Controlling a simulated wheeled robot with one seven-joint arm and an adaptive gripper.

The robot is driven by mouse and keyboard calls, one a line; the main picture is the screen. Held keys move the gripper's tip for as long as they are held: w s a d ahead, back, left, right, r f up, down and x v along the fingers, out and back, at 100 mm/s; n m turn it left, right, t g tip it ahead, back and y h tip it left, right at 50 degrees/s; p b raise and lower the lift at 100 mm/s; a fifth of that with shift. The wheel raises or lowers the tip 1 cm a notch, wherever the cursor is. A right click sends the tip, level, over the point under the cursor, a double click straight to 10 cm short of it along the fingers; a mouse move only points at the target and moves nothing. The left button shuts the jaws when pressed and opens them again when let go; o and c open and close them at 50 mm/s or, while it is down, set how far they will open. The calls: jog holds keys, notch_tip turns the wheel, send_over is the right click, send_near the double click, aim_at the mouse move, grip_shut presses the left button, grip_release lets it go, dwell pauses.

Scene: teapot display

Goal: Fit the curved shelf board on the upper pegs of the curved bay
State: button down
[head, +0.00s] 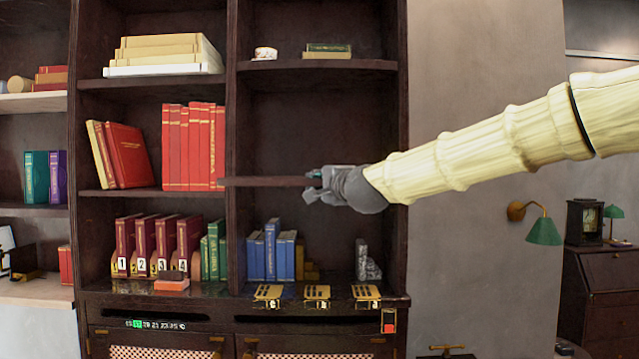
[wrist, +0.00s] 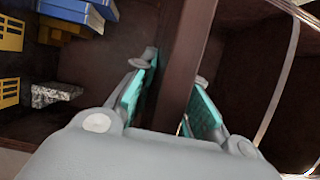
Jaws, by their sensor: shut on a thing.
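The dark brown shelf board (head: 268,182) is held roughly level at mid-height before the right bay of the dark bookcase. Its left end overlaps the upright divider in the head view, so it seems to be partly in front of the bay. My gripper (head: 316,181) is shut on the board near its right end. In the wrist view the board (wrist: 185,70) runs between the teal finger pads of my gripper (wrist: 168,100). The bay's back (head: 310,110) is dark and open above the board. I cannot make out the pegs.
A fixed shelf (head: 318,65) with a cup (head: 265,53) and books is above. Below stand blue books (head: 271,248), a grey stone-like block (head: 366,262) and yellow stands (head: 317,293).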

jog(key=shift+w+r+p, duration=0.2)
jog(key=shift+w+p, duration=1.3)
jog(key=shift+w, duration=5.1)
dwell(1.4)
